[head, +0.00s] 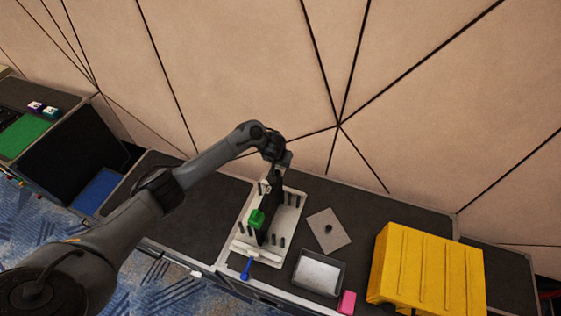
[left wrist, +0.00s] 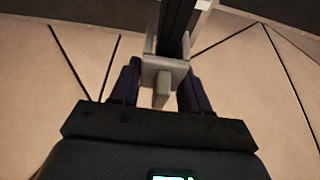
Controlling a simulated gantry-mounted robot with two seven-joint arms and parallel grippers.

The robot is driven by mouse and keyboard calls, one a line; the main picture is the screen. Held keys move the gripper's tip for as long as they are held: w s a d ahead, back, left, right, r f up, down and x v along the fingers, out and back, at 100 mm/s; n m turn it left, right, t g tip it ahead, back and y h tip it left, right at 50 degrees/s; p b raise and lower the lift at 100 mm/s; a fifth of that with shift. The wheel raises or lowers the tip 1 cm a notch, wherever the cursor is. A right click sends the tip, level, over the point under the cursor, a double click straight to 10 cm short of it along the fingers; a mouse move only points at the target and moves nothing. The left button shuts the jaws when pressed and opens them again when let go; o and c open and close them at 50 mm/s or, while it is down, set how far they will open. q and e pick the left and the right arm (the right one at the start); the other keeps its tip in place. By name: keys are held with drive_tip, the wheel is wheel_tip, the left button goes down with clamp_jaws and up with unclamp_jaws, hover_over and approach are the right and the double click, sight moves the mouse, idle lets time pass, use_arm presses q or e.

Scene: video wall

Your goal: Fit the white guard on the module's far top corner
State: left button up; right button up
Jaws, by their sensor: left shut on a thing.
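The dark module (head: 266,216) stands on a pale fixture plate (head: 290,212) with several dark pegs. My left gripper (head: 275,178) is at the module's far end. In the left wrist view my left gripper (left wrist: 160,88) is shut on the white guard (left wrist: 163,74), a pale block between its two fingers. The dark module (left wrist: 178,28) runs up the picture right behind the guard; I cannot tell whether the guard is fully seated.
Right of the fixture lie a grey square plate (head: 328,229) with a dark knob, a grey tray (head: 318,273), a pink block (head: 347,302) and a large yellow case (head: 428,270). A blue-handled tool (head: 246,268) is at the fixture's near edge. A panelled wall (head: 240,70) rises behind.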

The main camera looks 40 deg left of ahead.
use_arm(q)
drive_tip(key=shift+f, duration=0.1)
drive_tip(key=o, duration=1.6)
drive_tip(key=shift+c, duration=0.2)
wheel_tip(320, 180, up, 4)
drive_tip(key=p, duration=0.4)
drive_tip(key=shift+p, duration=0.35)
wheel_tip(320, 180, up, 4)
drive_tip(key=p, duration=0.4)
drive_tip(key=shift+p, duration=0.4)
drive_tip(key=shift+d, duration=0.1)
